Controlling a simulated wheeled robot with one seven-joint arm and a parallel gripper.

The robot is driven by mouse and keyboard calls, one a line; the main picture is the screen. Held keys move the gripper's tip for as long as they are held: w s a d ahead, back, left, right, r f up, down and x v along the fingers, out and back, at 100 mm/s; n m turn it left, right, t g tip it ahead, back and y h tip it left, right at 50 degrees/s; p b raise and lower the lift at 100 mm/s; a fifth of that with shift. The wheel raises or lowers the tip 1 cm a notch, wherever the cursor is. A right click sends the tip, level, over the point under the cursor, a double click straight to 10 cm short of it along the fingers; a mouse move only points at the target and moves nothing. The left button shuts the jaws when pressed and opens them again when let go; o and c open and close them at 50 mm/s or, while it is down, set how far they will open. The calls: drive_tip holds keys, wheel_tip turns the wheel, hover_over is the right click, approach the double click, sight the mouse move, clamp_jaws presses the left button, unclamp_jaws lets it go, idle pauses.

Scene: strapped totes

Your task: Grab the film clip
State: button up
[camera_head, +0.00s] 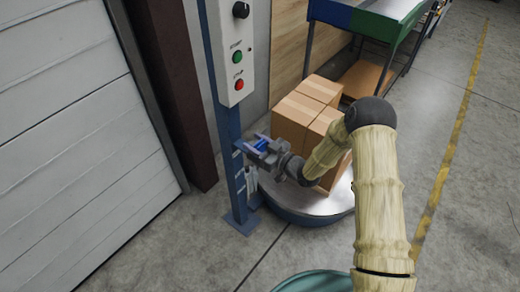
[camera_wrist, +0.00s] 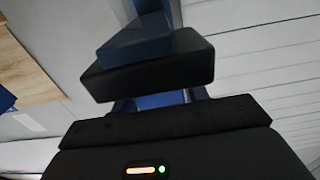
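My gripper (camera_head: 256,147) is at the blue upright post (camera_head: 236,185), low on its right side. A small bright blue part (camera_head: 261,145) shows between the grey fingers; it may be the film clip, but I cannot tell for sure. I cannot tell whether the fingers touch it or are closed on it. In the wrist view a dark blue block (camera_wrist: 150,42) stands in front of the black gripper body, with a black finger-like block (camera_wrist: 150,75) across it. A strip of blue (camera_wrist: 160,100) shows below that, and the fingertips are not clear.
A control box (camera_head: 238,50) with green and red buttons is on the post above my gripper. Cardboard boxes (camera_head: 300,110) stand on a round turntable (camera_head: 310,206) at the right. A white shutter door (camera_head: 75,130) is at the left. The floor in front is mostly clear.

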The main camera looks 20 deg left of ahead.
drive_tip(key=c, duration=0.5)
drive_tip(key=shift+r, duration=0.1)
wheel_tip(320, 180, up, 10)
drive_tip(key=shift+p, duration=0.3)
idle(0.5)
